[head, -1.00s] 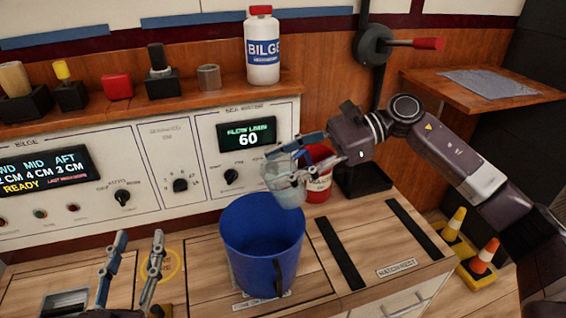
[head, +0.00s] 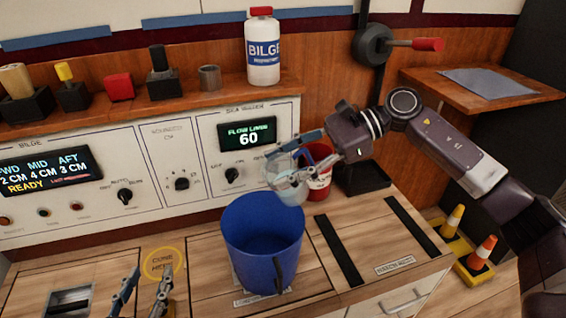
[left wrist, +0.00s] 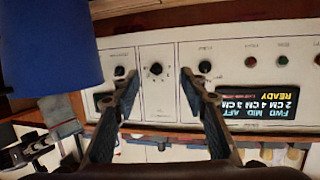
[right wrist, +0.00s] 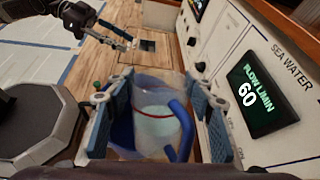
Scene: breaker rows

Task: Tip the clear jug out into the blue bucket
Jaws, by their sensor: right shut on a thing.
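The clear jug (head: 291,192) is held up by my right gripper (head: 273,166), just behind the rim of the blue bucket (head: 262,245). In the right wrist view the jug (right wrist: 158,125) sits between the fingers, with a red line around it and a blue curved handle; it looks about upright. Whether it holds liquid is hard to tell. The blue bucket stands upright on the wooden counter; its inside bottom is hidden. My left gripper (head: 148,270) is low at the counter's left, apart from the bucket. Its fingers (left wrist: 158,80) are open and empty in the left wrist view.
A red container (head: 318,172) stands right behind the jug. The control panel (head: 205,150) rises close behind. The counter right of the bucket, with black strips (head: 340,250), is clear. Cones (head: 481,253) stand at far right.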

